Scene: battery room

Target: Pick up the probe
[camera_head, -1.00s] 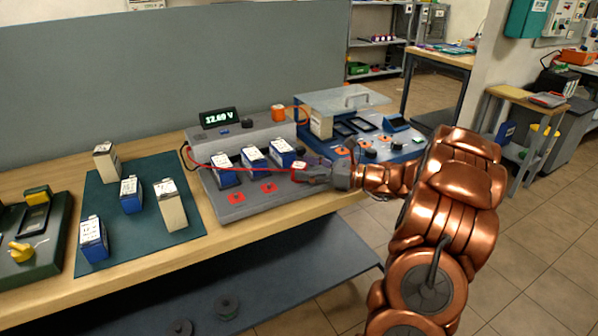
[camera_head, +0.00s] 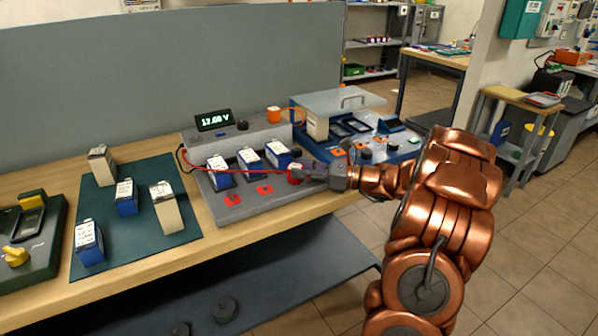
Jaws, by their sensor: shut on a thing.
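The probe (camera_head: 295,174) is a small red piece with a pale top at the end of a red lead (camera_head: 235,173). My gripper (camera_head: 303,172) is shut on it, above the right front part of the grey test station (camera_head: 270,208). The lead runs left, past the front of the blue-and-white batteries (camera_head: 250,159), to the station's left side. The station's display (camera_head: 213,120) reads about 12.6 V; its digits are small. The gripper's fingers hide part of the probe. I cannot tell how far the probe is above the station's surface.
Several batteries stand on a dark green mat (camera_head: 103,248) at left, beside a green device (camera_head: 40,240) with a yellow knob. A blue tray station with a raised clear lid (camera_head: 340,100) stands right of the test station, close behind my gripper. Red marks lie on the station's front.

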